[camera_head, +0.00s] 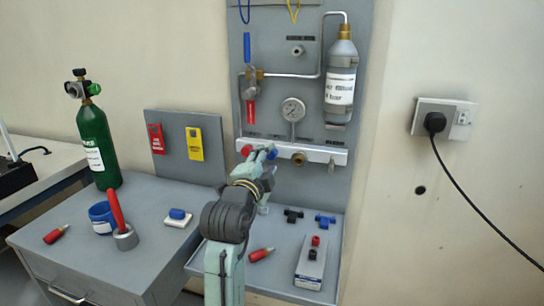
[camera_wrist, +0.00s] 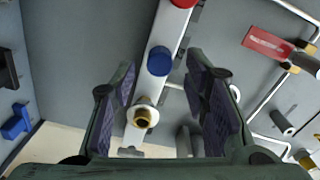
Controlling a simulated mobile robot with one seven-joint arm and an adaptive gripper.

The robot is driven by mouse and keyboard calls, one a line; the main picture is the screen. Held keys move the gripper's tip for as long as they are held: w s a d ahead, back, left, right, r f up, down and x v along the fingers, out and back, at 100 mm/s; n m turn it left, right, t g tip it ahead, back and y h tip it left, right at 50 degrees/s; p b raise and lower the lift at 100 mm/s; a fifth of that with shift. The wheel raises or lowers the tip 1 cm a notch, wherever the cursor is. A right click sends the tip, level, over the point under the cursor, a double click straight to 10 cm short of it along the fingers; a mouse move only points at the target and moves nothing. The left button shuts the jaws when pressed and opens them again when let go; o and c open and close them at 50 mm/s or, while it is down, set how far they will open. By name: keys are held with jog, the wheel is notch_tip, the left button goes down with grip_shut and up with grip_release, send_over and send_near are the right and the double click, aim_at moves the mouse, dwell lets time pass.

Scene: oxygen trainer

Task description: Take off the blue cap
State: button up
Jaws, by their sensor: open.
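The blue cap (camera_wrist: 159,60) sits on the white manifold rail (camera_wrist: 165,32) on the wall panel, between a red cap (camera_wrist: 183,3) and a bare brass port (camera_wrist: 142,116). My gripper (camera_wrist: 161,66) is open and empty in the wrist view. Its two fingers lie to the left and right of the blue cap in that picture; I cannot tell how far the cap is from them in depth. In the head view my gripper (camera_head: 260,154) is at the rail, and the blue cap (camera_head: 273,154) is partly hidden by it.
A pressure gauge (camera_head: 293,109) and a grey cylinder (camera_head: 341,80) are above the rail. A red-handled valve (camera_head: 251,90) is at upper left. Below, a grey tray (camera_head: 285,270) holds small fittings.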

jog(key=shift+f, duration=0.1)
jog(key=shift+f+m+b, duration=0.15)
jog(key=shift+m+b, duration=0.85)
jog(key=shift+b, duration=0.25)
jog(key=shift+m+b, duration=0.4)
jog(key=shift+m, duration=0.2)
jog(key=shift+r, duration=0.25)
jog(key=shift+f+m+b, duration=0.25)
jog(key=shift+m+b, duration=0.65)
jog(key=shift+b, duration=0.05)
jog(key=shift+m+b, duration=0.4)
jog(key=shift+m, duration=0.1)
jog(key=shift+r+m, duration=0.25)
jog(key=shift+m, duration=0.15)
